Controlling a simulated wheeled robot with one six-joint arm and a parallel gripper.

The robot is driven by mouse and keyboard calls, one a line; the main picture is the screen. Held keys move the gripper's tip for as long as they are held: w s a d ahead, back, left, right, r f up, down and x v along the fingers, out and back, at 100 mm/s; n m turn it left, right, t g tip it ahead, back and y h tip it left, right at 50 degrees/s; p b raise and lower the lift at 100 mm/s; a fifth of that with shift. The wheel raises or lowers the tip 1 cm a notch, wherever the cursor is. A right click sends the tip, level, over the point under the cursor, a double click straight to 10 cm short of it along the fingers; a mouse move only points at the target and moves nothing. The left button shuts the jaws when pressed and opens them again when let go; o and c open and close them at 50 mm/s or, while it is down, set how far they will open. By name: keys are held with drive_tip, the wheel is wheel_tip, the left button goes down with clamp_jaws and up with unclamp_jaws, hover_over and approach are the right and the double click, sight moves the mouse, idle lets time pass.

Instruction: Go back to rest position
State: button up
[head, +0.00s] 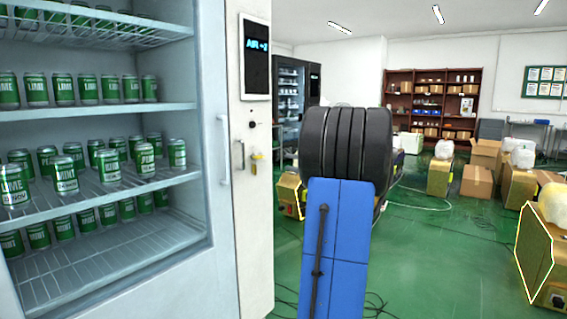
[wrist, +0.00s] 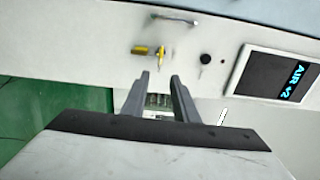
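My gripper (wrist: 160,90) shows in the wrist view with its two grey fingers apart and nothing between them. It points toward the side of the vending machine (wrist: 90,45), where a yellow key in a lock (wrist: 152,52) lies just past the fingertips. I cannot tell whether the fingers touch the machine. In the head view my black and blue arm stands in the middle, and the gripper is hidden behind it or out of sight.
The machine's display panel (head: 256,57) is at its upper right side. A second dark machine (head: 292,95) stands behind. Cardboard boxes (head: 477,181) and yellow-edged units (head: 540,245) stand at the right, with cables on the floor. The green floor (head: 430,260) right of my arm is mostly clear.

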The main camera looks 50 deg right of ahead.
drive_tip(key=shift+s, duration=0.65)
drive_tip(key=s+a+f+n+g+y, duration=0.1)
drive_tip(key=a+f+n+g+y, duration=0.3)
drive_tip(key=a, duration=1.5)
drive_tip(key=a+f+n+g+y, duration=0.1)
drive_tip(key=a+f+n+g, duration=0.4)
drive_tip(key=a, duration=1.4)
drive_tip(key=s+a+f+n+g+h, duration=0.2)
drive_tip(key=s+a+f+n+g, duration=0.15)
drive_tip(key=s+a+f, duration=0.6)
drive_tip(key=s+a+f+n+h, duration=0.1)
drive_tip(key=s+f+n+h, duration=0.1)
drive_tip(key=s, duration=0.5)
drive_tip(key=s+a+f+n+h, duration=0.2)
drive_tip(key=s+f+n, duration=0.1)
drive_tip(key=s, duration=0.3)
drive_tip(key=shift+s+g, duration=0.35)
